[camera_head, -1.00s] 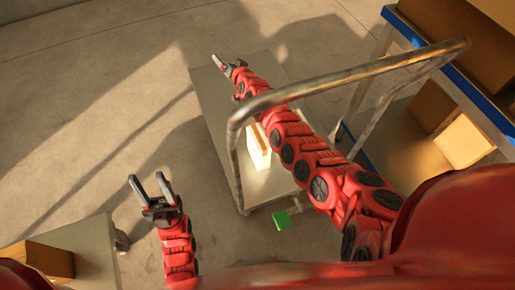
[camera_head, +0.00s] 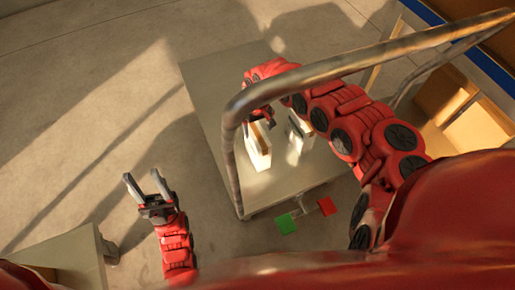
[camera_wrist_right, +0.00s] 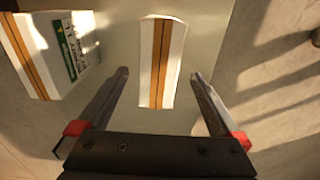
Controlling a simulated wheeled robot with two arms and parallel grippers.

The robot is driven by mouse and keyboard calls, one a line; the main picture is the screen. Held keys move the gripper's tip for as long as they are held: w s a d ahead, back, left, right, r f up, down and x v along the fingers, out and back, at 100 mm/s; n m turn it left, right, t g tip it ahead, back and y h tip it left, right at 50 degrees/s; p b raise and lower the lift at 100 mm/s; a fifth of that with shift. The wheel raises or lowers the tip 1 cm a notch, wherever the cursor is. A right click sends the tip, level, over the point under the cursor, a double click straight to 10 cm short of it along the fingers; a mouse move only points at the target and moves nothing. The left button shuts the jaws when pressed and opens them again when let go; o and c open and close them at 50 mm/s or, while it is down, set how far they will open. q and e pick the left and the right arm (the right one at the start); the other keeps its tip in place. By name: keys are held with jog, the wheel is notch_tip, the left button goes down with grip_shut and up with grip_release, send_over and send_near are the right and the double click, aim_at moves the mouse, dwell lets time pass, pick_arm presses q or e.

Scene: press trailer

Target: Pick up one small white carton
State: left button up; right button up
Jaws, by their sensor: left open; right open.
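Two small white cartons with an orange-brown stripe stand on the grey trailer bed (camera_head: 215,90). The left carton (camera_head: 258,160) and the right carton (camera_head: 300,147) are a short gap apart in the head view. My right gripper (camera_wrist_right: 160,77) is open and points at one carton (camera_wrist_right: 162,55), which lies just ahead, between the lines of its fingers. The other carton (camera_wrist_right: 55,50), with a green label, is left in the wrist view. In the head view my right gripper (camera_head: 265,117) is partly hidden near the left carton. My left gripper (camera_head: 147,182) is open and empty above the floor.
A metal handle bar (camera_head: 330,68) arches over the trailer, in front of my right arm. A green pedal (camera_head: 286,223) and a red pedal (camera_head: 327,206) sit at its near end. A blue-edged shelf with brown boxes (camera_head: 475,132) is at the right.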

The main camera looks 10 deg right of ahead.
aim_at(258, 136)
notch_tip(258, 136, down, 4)
jog(key=shift+r+b, duration=0.1)
jog(key=shift+b, duration=0.25)
jog(key=f+b, duration=0.2)
jog(key=f, duration=0.3)
jog(key=shift+w+f+b, duration=0.1)
jog(key=shift+w+b, duration=0.25)
jog(key=shift+b, duration=0.05)
jog(key=shift+c, duration=0.3)
grip_shut()
